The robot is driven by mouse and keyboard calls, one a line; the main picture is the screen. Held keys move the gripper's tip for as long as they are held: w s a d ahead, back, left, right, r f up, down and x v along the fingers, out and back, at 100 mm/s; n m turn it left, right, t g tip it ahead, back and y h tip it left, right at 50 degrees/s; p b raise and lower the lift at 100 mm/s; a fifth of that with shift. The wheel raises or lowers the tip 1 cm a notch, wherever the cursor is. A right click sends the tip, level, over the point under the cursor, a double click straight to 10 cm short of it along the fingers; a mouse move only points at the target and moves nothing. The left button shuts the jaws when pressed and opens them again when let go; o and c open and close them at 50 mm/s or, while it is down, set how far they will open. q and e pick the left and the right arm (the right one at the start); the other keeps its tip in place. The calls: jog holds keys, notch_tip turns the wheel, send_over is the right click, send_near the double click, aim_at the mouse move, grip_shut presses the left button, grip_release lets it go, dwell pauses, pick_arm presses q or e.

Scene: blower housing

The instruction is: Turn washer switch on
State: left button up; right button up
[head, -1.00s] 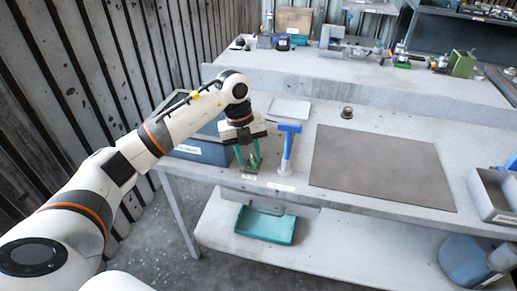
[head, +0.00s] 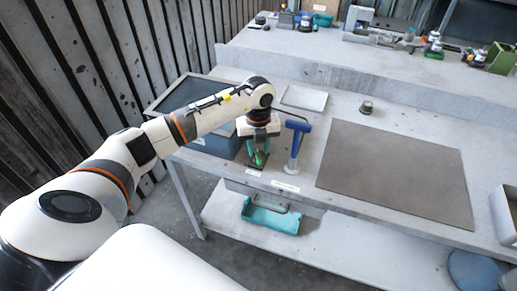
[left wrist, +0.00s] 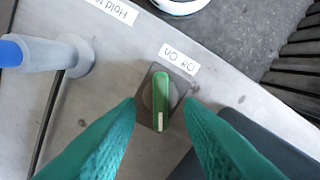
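The washer switch (left wrist: 160,98) is a green rotary knob with a white mark at one end, on a dark square plate on the bench. In the left wrist view it lies between the tips of my left gripper (left wrist: 161,112), whose teal fingers are spread apart with gaps on both sides. My right gripper is not in view.
A blue-topped lever (head: 295,148) stands on the bench right of the switch, close to my left gripper. A dark bin (head: 215,142) stands to the left. A grey mat (head: 395,170) lies to the right. A teal tray (head: 270,217) is on the lower shelf.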

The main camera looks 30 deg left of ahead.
pick_arm(q)
jog(key=shift+f, duration=1.15)
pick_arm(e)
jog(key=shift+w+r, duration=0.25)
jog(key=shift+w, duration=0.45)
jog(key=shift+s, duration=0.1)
pick_arm(q)
grip_shut()
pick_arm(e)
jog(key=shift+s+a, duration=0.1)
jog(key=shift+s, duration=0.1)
